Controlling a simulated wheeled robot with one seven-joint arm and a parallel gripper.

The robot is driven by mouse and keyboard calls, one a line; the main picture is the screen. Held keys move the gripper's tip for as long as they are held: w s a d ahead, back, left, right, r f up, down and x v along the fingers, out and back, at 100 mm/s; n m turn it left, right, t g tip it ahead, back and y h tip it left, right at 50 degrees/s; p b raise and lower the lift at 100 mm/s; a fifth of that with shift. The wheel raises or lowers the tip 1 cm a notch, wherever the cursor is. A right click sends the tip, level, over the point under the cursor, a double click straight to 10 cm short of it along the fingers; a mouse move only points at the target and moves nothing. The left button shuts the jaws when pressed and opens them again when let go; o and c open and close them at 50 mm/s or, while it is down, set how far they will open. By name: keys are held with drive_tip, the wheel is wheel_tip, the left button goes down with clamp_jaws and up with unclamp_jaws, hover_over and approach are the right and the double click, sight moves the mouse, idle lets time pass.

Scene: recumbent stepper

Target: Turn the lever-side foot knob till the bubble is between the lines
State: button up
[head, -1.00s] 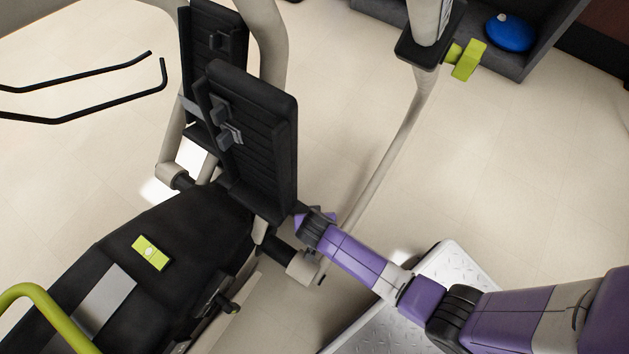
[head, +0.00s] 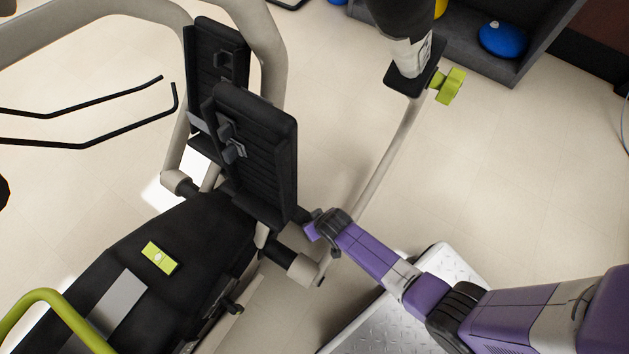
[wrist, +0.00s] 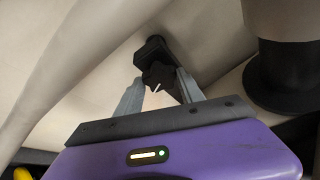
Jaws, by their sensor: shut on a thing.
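The foot knob (wrist: 157,80) is a small black part with a white mark, low on the pale machine frame in the wrist view. My gripper (wrist: 158,92) has its two grey fingers on either side of it, shut on it. In the head view my gripper (head: 313,224) is low beside the black pedals, its fingertips and the knob hidden. The bubble level (head: 160,257) is a lime-green block with a pale spot near its middle, on the black body. Its lines and the bubble's exact place are too small to tell.
Two upright black pedals (head: 255,150) stand close to my gripper. A pale slanting tube (head: 385,165) runs behind it. A silver tread-plate platform (head: 385,325) lies beneath my arm.

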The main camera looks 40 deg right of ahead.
drive_tip(key=n+y, duration=0.1)
drive_tip(key=n, duration=0.1)
drive_tip(key=shift+d+n, duration=0.2)
drive_tip(key=shift+n, duration=0.2)
drive_tip(key=n+y, duration=0.1)
drive_tip(key=n, duration=0.1)
drive_tip(key=shift+d+f+n+b, duration=0.1)
drive_tip(key=shift+f+n+b, duration=0.05)
drive_tip(key=shift+n+b, duration=0.2)
drive_tip(key=n+g+y+b, duration=0.1)
drive_tip(key=n, duration=0.2)
drive_tip(key=shift+w+d+b, duration=0.1)
drive_tip(key=shift+d+b, duration=0.05)
drive_tip(key=shift+b, duration=0.2)
drive_tip(key=shift+n+g+y+b, duration=0.5)
drive_tip(key=shift+n+b, duration=0.15)
drive_tip(key=shift+n, duration=1)
drive_tip(key=shift+d, duration=0.1)
drive_tip(key=o, duration=1.4)
drive_tip(key=shift+c, duration=0.2)
drive_tip(key=shift+r, duration=0.2)
